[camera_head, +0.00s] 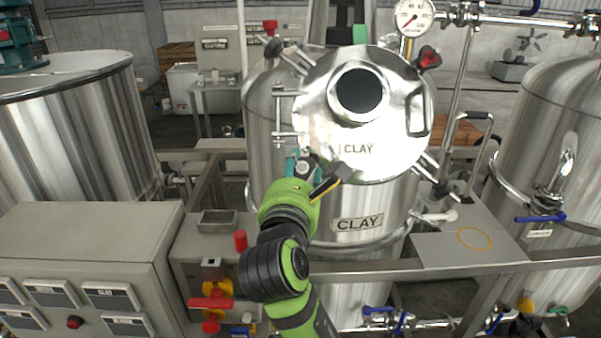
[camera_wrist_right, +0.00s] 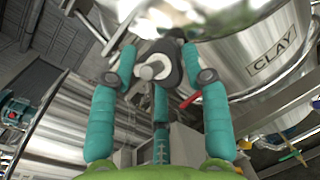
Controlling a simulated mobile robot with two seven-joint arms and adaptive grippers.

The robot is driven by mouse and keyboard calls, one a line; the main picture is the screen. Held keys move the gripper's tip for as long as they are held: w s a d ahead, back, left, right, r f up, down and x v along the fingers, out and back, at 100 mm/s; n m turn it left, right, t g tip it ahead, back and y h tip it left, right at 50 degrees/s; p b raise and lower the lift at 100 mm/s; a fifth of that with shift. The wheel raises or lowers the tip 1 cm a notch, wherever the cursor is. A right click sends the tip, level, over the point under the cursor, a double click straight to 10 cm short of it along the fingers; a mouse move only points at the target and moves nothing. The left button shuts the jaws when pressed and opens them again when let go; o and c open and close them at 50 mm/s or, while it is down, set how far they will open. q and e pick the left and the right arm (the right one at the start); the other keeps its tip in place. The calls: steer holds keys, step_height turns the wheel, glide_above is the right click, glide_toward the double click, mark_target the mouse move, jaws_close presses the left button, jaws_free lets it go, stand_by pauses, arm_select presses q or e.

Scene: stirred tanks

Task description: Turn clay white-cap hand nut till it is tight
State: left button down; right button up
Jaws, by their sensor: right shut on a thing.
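The clay tank's shiny lid (camera_head: 388,137) is down on the steel tank, with a CLAY label on the lid and another on the tank wall. The white-cap hand nut (camera_wrist_right: 152,71) is dark with a pale round cap, at the lid's near left edge. My right gripper (camera_head: 303,163) has its teal fingers shut around this nut. In the wrist view the fingers (camera_wrist_right: 159,58) stand on both sides of it. The fingers and wrist hide much of the nut in the head view. How tight it is cannot be told. My left gripper is not in view.
More hand nuts sit around the lid, including a red-capped one (camera_head: 429,58) and a black one (camera_head: 441,188). A pressure gauge (camera_head: 413,17) stands behind. A control cabinet (camera_head: 95,235) is at lower left; other tanks flank both sides.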

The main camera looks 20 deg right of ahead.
steer(key=shift+r+m+g+h, duration=0.3)
steer(key=shift+m+h, duration=0.2)
steer(key=shift+m, duration=0.4)
steer(key=o, duration=1.1)
steer(key=shift+d, duration=0.1)
steer(key=shift+f, duration=0.1)
step_height(320, 180, up, 10)
steer(key=shift+r, duration=0.1)
